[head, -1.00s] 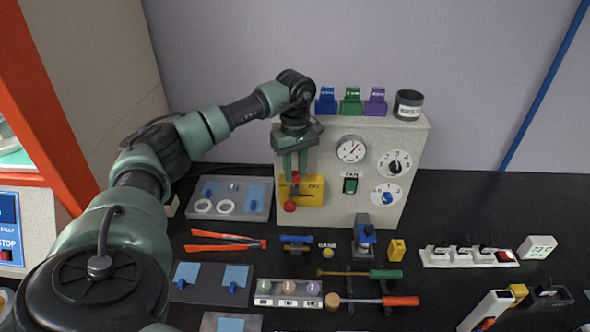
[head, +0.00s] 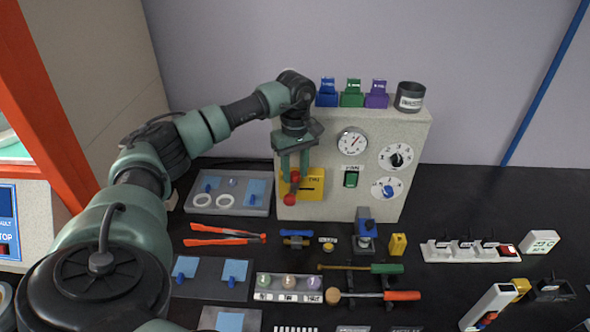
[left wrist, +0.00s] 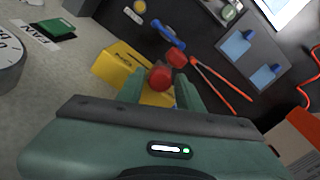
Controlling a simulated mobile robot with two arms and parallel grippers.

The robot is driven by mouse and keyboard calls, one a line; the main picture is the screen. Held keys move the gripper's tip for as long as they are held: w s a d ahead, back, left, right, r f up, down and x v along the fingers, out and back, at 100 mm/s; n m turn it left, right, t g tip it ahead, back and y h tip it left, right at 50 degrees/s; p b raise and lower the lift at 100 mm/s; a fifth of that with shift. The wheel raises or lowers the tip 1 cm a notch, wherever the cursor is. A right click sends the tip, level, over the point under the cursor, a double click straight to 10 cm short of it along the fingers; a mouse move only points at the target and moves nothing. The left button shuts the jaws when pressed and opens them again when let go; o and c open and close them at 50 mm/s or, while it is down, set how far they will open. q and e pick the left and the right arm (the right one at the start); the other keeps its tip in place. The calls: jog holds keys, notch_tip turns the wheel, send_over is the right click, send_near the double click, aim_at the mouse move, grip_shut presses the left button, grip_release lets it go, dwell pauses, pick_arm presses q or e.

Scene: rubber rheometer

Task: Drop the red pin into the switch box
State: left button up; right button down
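The yellow switch box (head: 314,184) is mounted low on the front of the grey panel. My left gripper (head: 295,174) points down over its left part, fingers apart. A red round head (head: 295,177), apparently the red pin's, is between the fingertips. In the left wrist view this red head (left wrist: 160,77) shows between the two fingers with narrow gaps, above the box (left wrist: 118,65). A second red knob (head: 290,199) is just below, in front of the box; I cannot tell whether it belongs to the pin. The pin's shaft is hidden. My right gripper is out of view.
The panel (head: 330,205) carries a gauge (head: 352,141), dials and a green fan switch (head: 351,179). A grey tray (head: 238,208) stands left of the box. Orange tongs (head: 225,236), a blue-topped device (head: 364,234) and tools lie in front on the black table.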

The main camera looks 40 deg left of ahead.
pick_arm(q)
jog(key=shift+o, duration=0.6)
jog(key=shift+r, duration=0.25)
notch_tip(320, 180, up, 6)
jog(key=shift+r+b, duration=0.1)
jog(key=shift+b, duration=1)
jog(key=shift+r, duration=0.6)
jog(key=shift+f, duration=0.1)
